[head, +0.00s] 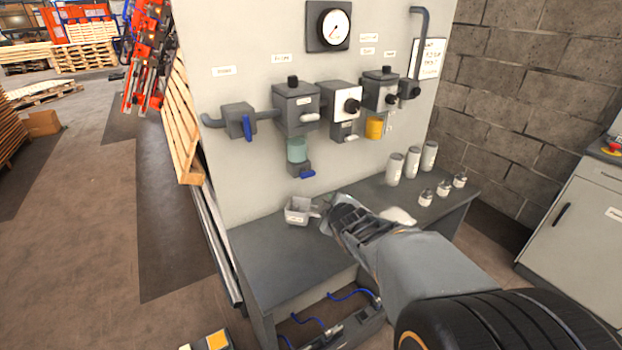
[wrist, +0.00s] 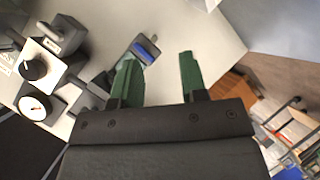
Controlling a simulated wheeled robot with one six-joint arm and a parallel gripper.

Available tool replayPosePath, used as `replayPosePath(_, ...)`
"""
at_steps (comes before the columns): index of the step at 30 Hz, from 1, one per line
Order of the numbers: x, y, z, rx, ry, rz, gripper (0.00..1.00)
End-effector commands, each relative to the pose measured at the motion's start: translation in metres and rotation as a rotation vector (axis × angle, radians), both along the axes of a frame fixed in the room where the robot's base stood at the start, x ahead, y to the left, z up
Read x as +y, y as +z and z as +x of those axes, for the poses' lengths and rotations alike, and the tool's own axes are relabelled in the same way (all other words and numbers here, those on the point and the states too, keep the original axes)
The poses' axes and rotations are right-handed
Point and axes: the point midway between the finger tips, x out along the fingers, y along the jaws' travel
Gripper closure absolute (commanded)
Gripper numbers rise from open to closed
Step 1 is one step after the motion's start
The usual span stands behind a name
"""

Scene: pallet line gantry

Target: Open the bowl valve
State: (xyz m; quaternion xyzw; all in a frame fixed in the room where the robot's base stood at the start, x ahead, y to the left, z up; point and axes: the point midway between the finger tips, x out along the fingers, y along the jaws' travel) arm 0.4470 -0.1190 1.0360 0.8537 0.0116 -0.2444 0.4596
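The bowl valve's blue lever (head: 307,174) sits in the head view under the greenish filter bowl (head: 297,150), on a small grey block. The lever lies roughly sideways. My gripper (head: 328,203) is below and to the right of it, low over the bench and apart from the lever. In the wrist view, my gripper (wrist: 158,75) is open, with two green fingers spread and nothing between them. A blue handle (wrist: 146,46) on a grey body shows beyond the left finger; I cannot tell surely which valve it is.
An inlet valve with a blue handle (head: 248,128) is to the left on the panel. A grey cup (head: 298,211) stands on the bench (head: 275,255) beside my gripper. Several canisters (head: 395,168) stand at the right. A gauge (head: 334,27) is above.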

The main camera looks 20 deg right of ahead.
Motion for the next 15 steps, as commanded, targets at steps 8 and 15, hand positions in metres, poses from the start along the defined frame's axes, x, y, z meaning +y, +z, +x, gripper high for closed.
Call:
replayPosePath(8,-0.022,0.002,0.019,-0.259,0.31,-0.397,0.6)
replayPosePath(15,-0.02,0.005,0.017,-0.383,0.431,-0.533,0.6)
